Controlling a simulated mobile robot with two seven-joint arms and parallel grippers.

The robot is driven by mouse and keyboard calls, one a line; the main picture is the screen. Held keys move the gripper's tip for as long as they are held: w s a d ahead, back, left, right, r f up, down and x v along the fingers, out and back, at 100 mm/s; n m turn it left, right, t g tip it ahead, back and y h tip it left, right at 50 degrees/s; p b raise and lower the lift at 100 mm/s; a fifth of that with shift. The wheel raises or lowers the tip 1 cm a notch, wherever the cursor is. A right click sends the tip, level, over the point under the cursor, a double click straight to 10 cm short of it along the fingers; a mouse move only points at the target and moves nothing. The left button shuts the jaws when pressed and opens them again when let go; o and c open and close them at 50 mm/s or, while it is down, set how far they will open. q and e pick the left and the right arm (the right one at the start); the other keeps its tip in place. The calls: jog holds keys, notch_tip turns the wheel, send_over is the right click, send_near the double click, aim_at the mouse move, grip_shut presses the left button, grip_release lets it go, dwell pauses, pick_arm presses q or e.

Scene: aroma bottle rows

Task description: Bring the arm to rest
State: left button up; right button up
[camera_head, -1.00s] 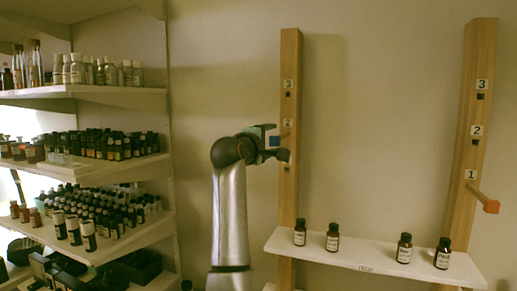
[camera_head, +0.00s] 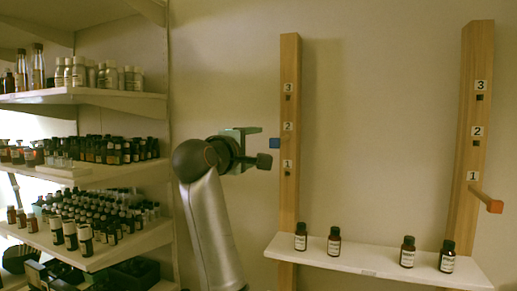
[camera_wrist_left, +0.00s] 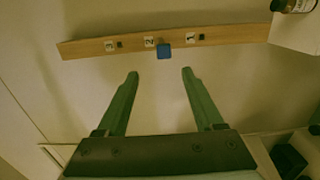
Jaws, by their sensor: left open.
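My left gripper (camera_head: 263,146) is open and empty, to the left of the left wooden post. Its green fingers also show apart in the left wrist view (camera_wrist_left: 160,72), with nothing between them. A blue-ended peg (camera_head: 275,143) sticks out of the left post (camera_head: 290,205) by the label 2. In the left wrist view the blue peg end (camera_wrist_left: 164,50) lies just beyond the fingertips, apart from them. My right gripper is not in view.
A white shelf board (camera_head: 380,261) with several small dark bottles spans the posts low down. An orange-ended peg (camera_head: 494,206) sticks out of the right post (camera_head: 470,120) by label 1. Shelves of bottles (camera_head: 95,175) stand at the left. The wall between the posts is clear.

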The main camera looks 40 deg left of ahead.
pick_arm(q)
jog(key=shift+f, duration=0.1)
